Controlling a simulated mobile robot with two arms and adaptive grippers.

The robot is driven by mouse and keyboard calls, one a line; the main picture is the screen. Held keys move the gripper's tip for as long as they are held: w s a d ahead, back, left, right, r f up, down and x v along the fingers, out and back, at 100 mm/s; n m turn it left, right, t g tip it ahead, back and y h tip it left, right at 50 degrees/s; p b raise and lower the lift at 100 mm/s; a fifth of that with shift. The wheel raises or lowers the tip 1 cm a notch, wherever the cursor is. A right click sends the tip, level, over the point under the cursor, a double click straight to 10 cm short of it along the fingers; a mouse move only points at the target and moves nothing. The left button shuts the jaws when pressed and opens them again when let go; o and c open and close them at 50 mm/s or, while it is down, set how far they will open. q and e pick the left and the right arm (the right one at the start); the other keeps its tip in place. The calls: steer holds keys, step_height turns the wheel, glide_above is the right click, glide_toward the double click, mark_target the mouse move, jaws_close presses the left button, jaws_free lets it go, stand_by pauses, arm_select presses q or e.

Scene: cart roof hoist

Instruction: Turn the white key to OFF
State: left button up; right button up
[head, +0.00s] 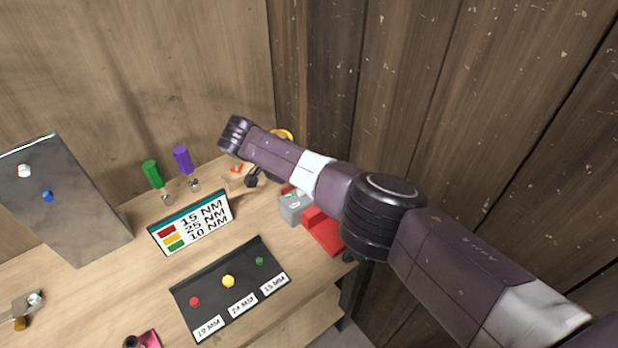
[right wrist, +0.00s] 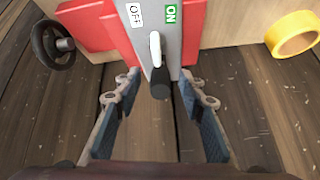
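In the right wrist view the white key (right wrist: 155,47) sits on a grey box with a white OFF label (right wrist: 134,15) at left and a green ON label (right wrist: 171,13) at right. The key lies between the labels, and a dark cylinder (right wrist: 160,84) shows at its near end. My right gripper (right wrist: 160,108) is open and empty, its fingers on either side of and short of that cylinder. In the head view the grey box (head: 294,208) shows partly beside my right arm; the key is not clear there. My left gripper is out of view.
A red block (head: 322,232) adjoins the grey box. A black handwheel (right wrist: 55,45) and yellow ring (right wrist: 294,34) flank it in the wrist view. The bench holds a torque sign (head: 192,222), a dark bolt panel (head: 228,312), and green (head: 152,173) and purple (head: 182,159) handled tools.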

steer(key=v, duration=0.7)
steer(key=shift+a, duration=0.1)
